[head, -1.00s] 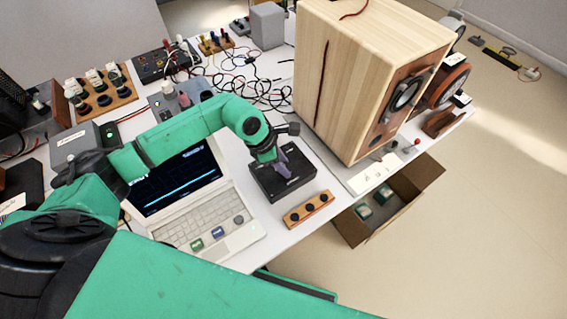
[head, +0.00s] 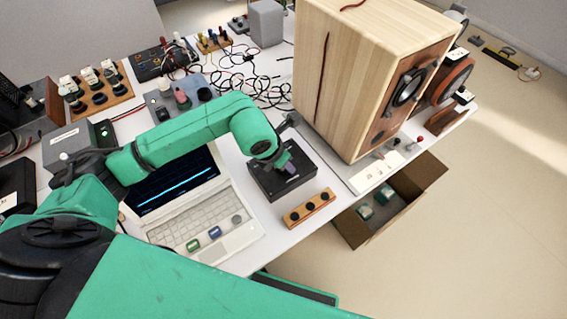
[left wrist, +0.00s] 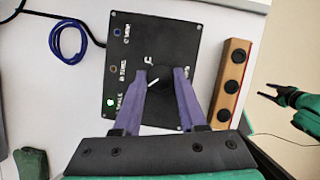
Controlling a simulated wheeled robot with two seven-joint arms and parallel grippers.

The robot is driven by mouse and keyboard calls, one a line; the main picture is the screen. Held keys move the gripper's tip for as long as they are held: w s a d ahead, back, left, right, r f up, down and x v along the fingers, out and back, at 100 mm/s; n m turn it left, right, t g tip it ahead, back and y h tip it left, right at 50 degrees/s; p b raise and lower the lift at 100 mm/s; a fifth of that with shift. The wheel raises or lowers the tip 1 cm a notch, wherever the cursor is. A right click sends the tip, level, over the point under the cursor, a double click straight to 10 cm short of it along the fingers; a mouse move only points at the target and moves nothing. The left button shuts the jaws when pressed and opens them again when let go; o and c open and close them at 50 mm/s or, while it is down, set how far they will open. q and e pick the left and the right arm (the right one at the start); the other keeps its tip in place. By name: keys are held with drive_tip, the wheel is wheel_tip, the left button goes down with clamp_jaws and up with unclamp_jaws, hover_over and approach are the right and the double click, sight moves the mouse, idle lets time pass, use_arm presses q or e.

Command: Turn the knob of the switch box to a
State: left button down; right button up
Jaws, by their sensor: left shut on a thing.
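The switch box (left wrist: 180,35) is a black panel with a round black knob (left wrist: 158,76) near its middle. A white pointer line on the knob slants in the left wrist view. Several small labels and round lamps run down the box's left side; the lowest lamp (left wrist: 110,102) glows green. My left gripper (left wrist: 160,80) has purple fingers shut on the knob from both sides. In the head view the box (head: 268,190) stands on the table and my left gripper (head: 288,168) hides the knob. My right gripper (left wrist: 268,91) is open and empty, off to the right, away from the box.
A wooden strip with black knobs (head: 309,208) lies close in front of the box. A laptop (head: 215,215) stands to its left, a large wooden speaker (head: 345,85) behind it to the right. Loose cables (head: 245,85) lie behind. A cardboard box (head: 418,190) is below the table edge.

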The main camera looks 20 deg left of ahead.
use_arm(q)
drive_tip(key=shift+w+r, duration=0.1)
drive_tip(key=shift+r, duration=0.05)
idle(0.3)
drive_tip(key=c, duration=0.7)
unclamp_jaws()
drive_tip(key=shift+o, duration=1.2)
drive_tip(key=b+v, duration=0.1)
drive_tip(key=v, duration=1.3)
drive_tip(key=shift+s+r, duration=0.2)
drive_tip(key=shift+s, duration=0.05)
drive_tip(key=shift+d, duration=0.1)
